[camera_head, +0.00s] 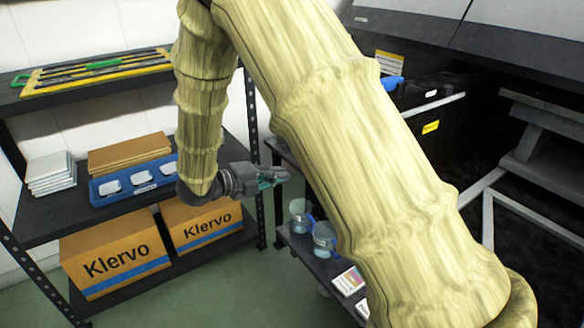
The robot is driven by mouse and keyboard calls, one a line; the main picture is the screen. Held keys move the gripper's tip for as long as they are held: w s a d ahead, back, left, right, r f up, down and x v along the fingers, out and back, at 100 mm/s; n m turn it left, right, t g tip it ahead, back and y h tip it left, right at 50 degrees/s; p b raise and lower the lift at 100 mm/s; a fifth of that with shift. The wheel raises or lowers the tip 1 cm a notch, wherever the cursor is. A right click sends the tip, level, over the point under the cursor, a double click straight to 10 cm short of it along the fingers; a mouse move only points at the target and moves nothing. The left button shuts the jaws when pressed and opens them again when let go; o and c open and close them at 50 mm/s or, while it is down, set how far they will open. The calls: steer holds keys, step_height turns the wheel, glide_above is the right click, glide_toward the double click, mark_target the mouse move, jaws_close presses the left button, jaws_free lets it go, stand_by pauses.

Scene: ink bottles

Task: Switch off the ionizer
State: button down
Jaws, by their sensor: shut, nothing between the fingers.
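My gripper (280,175) is at the middle of the view, at the end of my yellow-sleeved arm, pointing right. It is shut and looks empty, in front of the dark cart between the shelf and the black machine. No ionizer can be made out for certain. A small blue object (392,83) sits at the black machine's opening, partly behind my arm; I cannot tell what it is. My arm hides much of the middle and the cart's right part.
The left shelf rack (40,222) holds a blue bin (135,182), a white stack (50,172) and Klervo boxes (115,255). Blue-tinted jugs (324,240) and a printed card (348,281) are on the low cart. The black machine (430,105) fills the right. Green floor is clear at lower middle.

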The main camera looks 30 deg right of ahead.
steer(key=shift+a, duration=1.05)
